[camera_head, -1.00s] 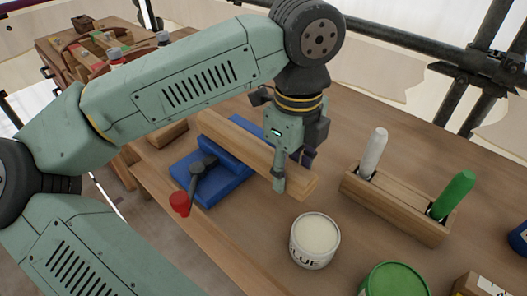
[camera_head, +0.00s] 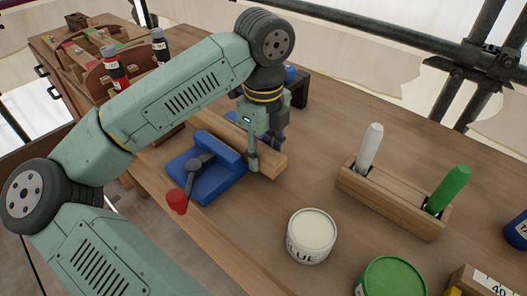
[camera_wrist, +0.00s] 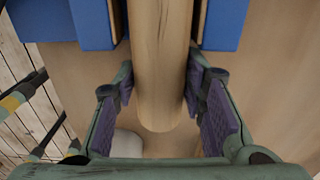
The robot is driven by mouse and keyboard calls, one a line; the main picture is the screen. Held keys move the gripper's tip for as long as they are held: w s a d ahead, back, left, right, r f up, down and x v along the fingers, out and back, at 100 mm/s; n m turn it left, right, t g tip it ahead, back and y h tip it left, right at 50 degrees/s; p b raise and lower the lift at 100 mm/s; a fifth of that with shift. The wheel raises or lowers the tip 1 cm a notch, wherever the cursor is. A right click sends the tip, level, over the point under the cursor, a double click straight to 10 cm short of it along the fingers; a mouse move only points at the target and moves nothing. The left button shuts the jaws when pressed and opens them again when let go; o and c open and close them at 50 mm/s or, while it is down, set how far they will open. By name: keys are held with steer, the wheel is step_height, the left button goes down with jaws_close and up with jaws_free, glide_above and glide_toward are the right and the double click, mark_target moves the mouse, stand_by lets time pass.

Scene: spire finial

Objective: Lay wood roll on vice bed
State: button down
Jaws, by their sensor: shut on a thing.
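The wood roll (camera_head: 271,163) is a long light-wood piece with a rounded end. My gripper (camera_head: 266,154) is shut on it near its near-right end. In the wrist view, the purple finger pads of my gripper (camera_wrist: 162,88) flank the roll (camera_wrist: 160,60). The blue vice (camera_head: 215,180) stands on the bench, with a dark handle and red knob (camera_head: 176,201). In the wrist view, the roll runs between the vice's two blue, wood-faced jaws (camera_wrist: 222,25). My arm hides part of the roll. I cannot tell whether it touches the vice bed.
An open glue can (camera_head: 311,236) stands in front of my gripper. A wooden holder (camera_head: 395,200) with a white and a green marker is to the right. A green can (camera_head: 390,278) is at the front. Bottles (camera_head: 115,68) stand at the back left.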

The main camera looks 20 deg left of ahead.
steer(key=shift+f+b, duration=0.25)
steer(key=shift+b, duration=0.05)
steer(key=c, duration=1)
jaws_free()
steer(key=shift+r, duration=0.1)
step_height(320, 180, up, 12)
steer(key=b, duration=0.1)
steer(key=shift+r, duration=0.2)
